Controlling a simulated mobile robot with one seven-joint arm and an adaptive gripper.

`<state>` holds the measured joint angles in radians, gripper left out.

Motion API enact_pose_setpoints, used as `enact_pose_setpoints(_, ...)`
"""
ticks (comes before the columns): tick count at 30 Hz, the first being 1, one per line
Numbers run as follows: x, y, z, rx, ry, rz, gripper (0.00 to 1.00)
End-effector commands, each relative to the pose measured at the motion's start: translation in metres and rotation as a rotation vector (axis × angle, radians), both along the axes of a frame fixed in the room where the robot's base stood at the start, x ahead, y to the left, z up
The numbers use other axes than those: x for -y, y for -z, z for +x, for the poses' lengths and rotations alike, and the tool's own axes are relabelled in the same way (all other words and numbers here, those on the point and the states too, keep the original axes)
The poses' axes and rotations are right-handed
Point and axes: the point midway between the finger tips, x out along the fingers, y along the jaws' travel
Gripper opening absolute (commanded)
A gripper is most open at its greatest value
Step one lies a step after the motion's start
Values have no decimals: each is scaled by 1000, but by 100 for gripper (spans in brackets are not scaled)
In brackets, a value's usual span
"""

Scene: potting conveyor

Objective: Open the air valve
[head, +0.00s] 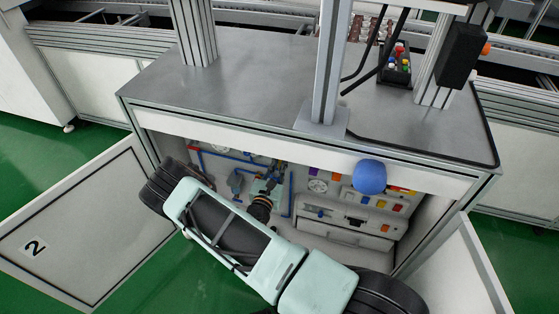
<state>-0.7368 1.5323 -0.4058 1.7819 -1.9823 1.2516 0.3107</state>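The open cabinet (235,128) under the metal worktop has a back panel with blue air lines (291,190), round gauges and small coloured fittings. A blue fitting (237,182) sits on these lines at the left, but I cannot tell for certain which part is the air valve. My arm reaches into the cabinet from the front. My gripper (278,168) is small and dark at the panel, among the blue lines right of that fitting. Its fingers are too small and too mixed with the piping to show whether they are open, or touching anything. My arm hides part of the lower panel.
A cabinet door (85,225) marked 2 stands open at the left, another (478,265) at the right. A blue rounded object (369,177) is at the cabinet's top front edge. A post (326,70) and a button box (397,65) stand on the worktop.

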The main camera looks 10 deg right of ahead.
Motion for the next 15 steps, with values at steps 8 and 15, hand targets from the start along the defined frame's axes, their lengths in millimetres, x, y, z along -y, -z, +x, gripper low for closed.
enact_pose_setpoints(8,0,1,-1,5,1,10,0)
enact_pose_setpoints(15,0,1,-1,3,1,10,17)
